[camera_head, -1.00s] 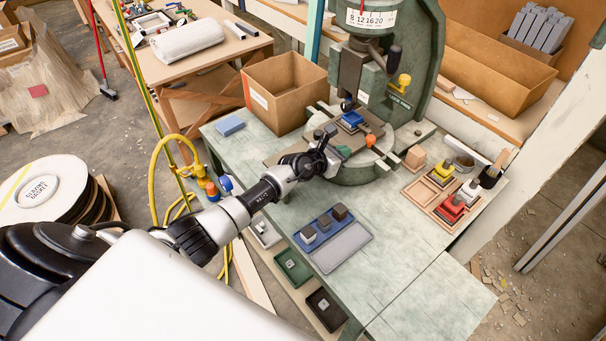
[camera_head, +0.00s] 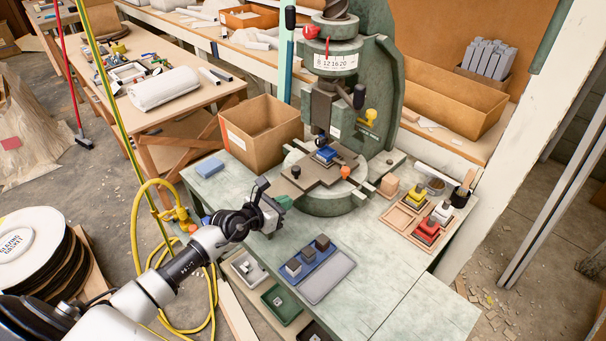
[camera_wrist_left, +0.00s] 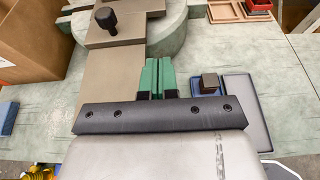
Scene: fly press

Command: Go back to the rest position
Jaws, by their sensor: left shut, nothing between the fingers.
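My left gripper (camera_head: 284,203) is over the left part of the green bench, in front of the fly press (camera_head: 336,70). In the left wrist view its two green fingers (camera_wrist_left: 158,76) are together with nothing between them. A blue piece (camera_head: 326,154) sits on the press bed under the ram, apart from my gripper. My right gripper does not show in either view.
A cardboard box (camera_head: 228,133) stands left of the press. A blue tray (camera_head: 283,277) with dark blocks and a grey tray (camera_head: 328,290) lie near the front edge. A wooden tray (camera_head: 398,222) with red, yellow and white-topped pieces is at right. The front right bench is clear.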

